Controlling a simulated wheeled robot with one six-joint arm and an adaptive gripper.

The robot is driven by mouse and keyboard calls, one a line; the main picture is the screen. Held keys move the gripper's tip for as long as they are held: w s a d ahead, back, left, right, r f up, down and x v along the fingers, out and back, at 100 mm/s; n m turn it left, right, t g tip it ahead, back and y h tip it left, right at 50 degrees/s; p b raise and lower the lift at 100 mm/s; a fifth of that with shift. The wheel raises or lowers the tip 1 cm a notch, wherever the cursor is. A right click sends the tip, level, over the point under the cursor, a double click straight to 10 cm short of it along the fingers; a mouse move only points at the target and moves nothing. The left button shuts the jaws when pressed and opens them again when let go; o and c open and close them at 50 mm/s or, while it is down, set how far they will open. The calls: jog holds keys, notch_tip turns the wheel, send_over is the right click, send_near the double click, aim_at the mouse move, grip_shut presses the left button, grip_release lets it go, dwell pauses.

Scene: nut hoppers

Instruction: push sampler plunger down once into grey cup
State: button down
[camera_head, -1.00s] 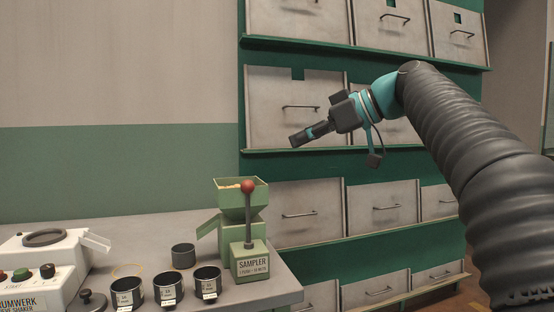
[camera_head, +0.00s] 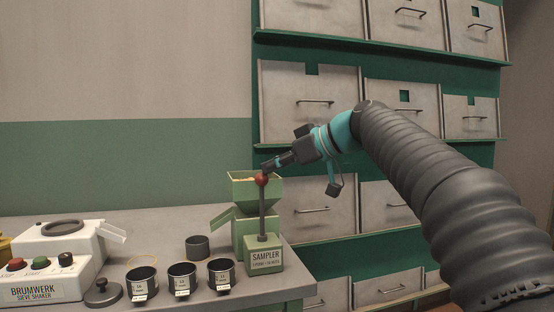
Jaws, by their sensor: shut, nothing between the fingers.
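The green sampler (camera_head: 264,254) stands on the table with a hopper (camera_head: 243,186) holding tan contents. Its plunger is a dark upright rod (camera_head: 262,214) with a red ball knob (camera_head: 262,180) on top, standing up. My gripper (camera_head: 267,167) is shut and empty, pointing down-left, with its tips just above the knob; I cannot tell if they touch it. A plain grey cup (camera_head: 197,248) stands left of the sampler, near and below its side chute (camera_head: 222,217).
Several labelled dark cups, such as this one (camera_head: 221,273), stand in a row in front. A black-knobbed lid or weight (camera_head: 102,292) lies left of them. A white sieve shaker (camera_head: 50,262) fills the table's left. Drawers (camera_head: 310,105) line the wall behind.

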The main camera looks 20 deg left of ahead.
dwell(0.3)
notch_tip(320, 180, down, 4)
jog(key=b, duration=0.3)
jog(key=shift+r, duration=0.15)
dwell(0.9)
jog(key=a+r+p+v, duration=0.1)
jog(key=r+p+v, duration=0.1)
jog(key=v, duration=1.1)
jog(key=shift+w+r, duration=0.2)
jog(key=shift+r, duration=0.15)
dwell(0.3)
